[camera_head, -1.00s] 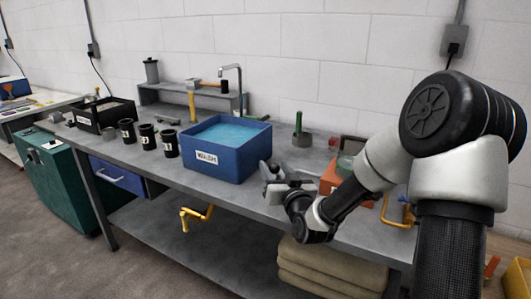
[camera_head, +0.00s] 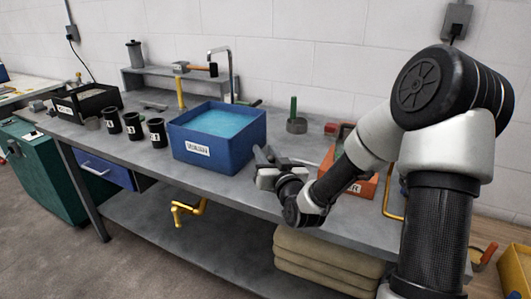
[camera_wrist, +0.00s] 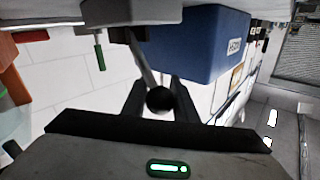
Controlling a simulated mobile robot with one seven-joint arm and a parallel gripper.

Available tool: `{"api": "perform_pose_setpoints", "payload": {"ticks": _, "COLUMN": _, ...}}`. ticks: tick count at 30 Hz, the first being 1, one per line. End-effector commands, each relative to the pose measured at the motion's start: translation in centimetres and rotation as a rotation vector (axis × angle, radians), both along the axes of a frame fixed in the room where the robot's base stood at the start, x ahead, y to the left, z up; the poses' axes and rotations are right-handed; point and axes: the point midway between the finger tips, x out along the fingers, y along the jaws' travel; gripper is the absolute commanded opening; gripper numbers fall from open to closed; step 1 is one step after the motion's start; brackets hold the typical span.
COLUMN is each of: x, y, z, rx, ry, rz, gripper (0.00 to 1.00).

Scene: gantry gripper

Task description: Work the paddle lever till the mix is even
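The blue tub (camera_head: 185,151) stands on the bench with pale blue content (camera_head: 222,122) in it and a white label on its front. It also shows in the wrist view (camera_wrist: 197,42). My gripper (camera_head: 264,168) is at the tub's right front corner. In the wrist view a thin grey lever rod (camera_wrist: 146,66) ends in a black ball knob (camera_wrist: 160,99). The knob sits between the two dark fingers of my gripper (camera_wrist: 159,92). I cannot tell whether the fingers touch it. The paddle itself is not visible in the tub.
Several black cups (camera_head: 134,126) and a black crate (camera_head: 72,108) stand left of the tub. An orange bin (camera_head: 366,190) is right of my gripper, with a green-handled tool (camera_head: 294,112) behind. A yellow crank (camera_head: 184,209) hangs below the bench edge.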

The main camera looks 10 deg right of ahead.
Motion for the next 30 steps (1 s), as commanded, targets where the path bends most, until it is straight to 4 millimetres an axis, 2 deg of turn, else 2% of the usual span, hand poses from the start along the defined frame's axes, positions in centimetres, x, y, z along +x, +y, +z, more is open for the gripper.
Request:
{"api": "perform_pose_setpoints", "payload": {"ticks": 3, "x": 0.0, "y": 0.0, "z": 0.0, "rx": 0.000, "ry": 0.000, "rz": 0.000, "gripper": 0.00}}
{"api": "perform_pose_setpoints", "payload": {"ticks": 15, "x": 0.4, "y": -0.3, "z": 0.6, "rx": 0.034, "ry": 0.046, "rz": -0.001, "gripper": 0.00}}
{"api": "perform_pose_setpoints", "payload": {"ticks": 30, "x": 2.8, "y": -2.1, "z": 1.2, "rx": 0.272, "ry": 0.372, "rz": -0.003, "gripper": 0.00}}
